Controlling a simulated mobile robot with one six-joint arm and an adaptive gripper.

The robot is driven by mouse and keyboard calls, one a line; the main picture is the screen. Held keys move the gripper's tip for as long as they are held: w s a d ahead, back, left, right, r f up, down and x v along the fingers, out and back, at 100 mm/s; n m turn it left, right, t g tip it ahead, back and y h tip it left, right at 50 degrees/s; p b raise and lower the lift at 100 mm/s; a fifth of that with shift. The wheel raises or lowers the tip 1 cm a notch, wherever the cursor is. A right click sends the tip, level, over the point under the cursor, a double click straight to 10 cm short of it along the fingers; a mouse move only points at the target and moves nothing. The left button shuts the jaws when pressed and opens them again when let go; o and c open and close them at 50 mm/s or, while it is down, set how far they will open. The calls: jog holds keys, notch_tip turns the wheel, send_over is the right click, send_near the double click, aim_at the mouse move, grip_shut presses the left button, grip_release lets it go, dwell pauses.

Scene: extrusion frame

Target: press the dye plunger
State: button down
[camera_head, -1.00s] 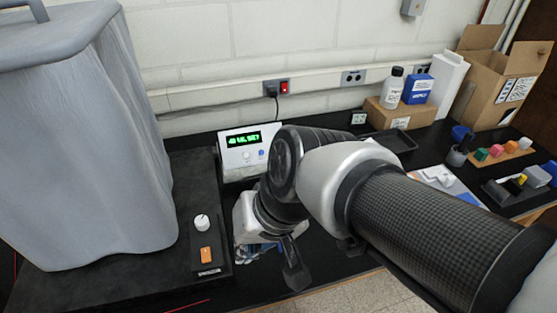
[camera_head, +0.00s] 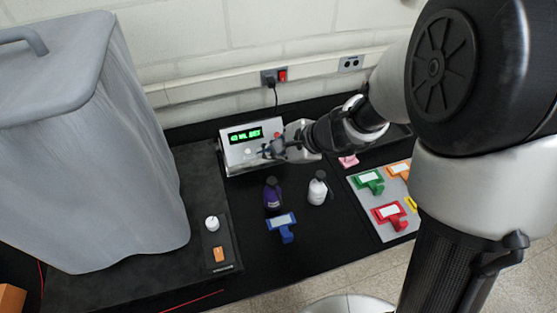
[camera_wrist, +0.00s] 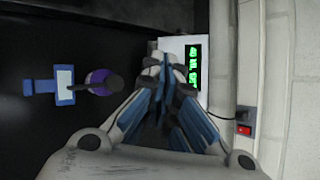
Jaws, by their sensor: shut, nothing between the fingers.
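A white control box (camera_head: 238,154) with a green lit display stands against the back wall. It also shows in the wrist view (camera_wrist: 171,45), just beyond my fingertips. My gripper (camera_head: 270,150) is shut and empty in front of the box's right side. Its fingertips (camera_wrist: 164,62) meet over the box's face in the wrist view; I cannot tell whether they touch it. A purple bottle (camera_head: 271,194) with a black top stands in front of the box, and shows in the wrist view (camera_wrist: 100,80) left of the fingers. I cannot tell which part is the dye plunger.
A white bottle (camera_head: 317,190) with a dark top stands right of the purple one. A blue labelled piece (camera_head: 282,226) lies in front. Coloured labelled pieces lie on a grey board (camera_head: 397,230).

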jog(key=shift+f, duration=0.1)
jog(key=b, duration=0.7)
send_over(271, 183)
notch_tip(271, 183, down, 8)
jog(key=shift+r, duration=0.2)
jog(key=shift+f+b, duration=0.4)
jog(key=shift+f, duration=0.1)
jog(key=shift+f, duration=0.1)
dwell(0.6)
jog(key=shift+f+b, duration=0.35)
jog(key=shift+b, duration=0.25)
jog(key=shift+s+f+b, duration=0.1)
jog(key=shift+f+b, duration=0.75)
jog(key=shift+b, duration=0.05)
dwell(0.8)
jog(key=shift+r, duration=0.15)
jog(key=shift+r+p, duration=0.95)
jog(key=shift+r, duration=0.2)
jog(key=shift+r, duration=0.1)
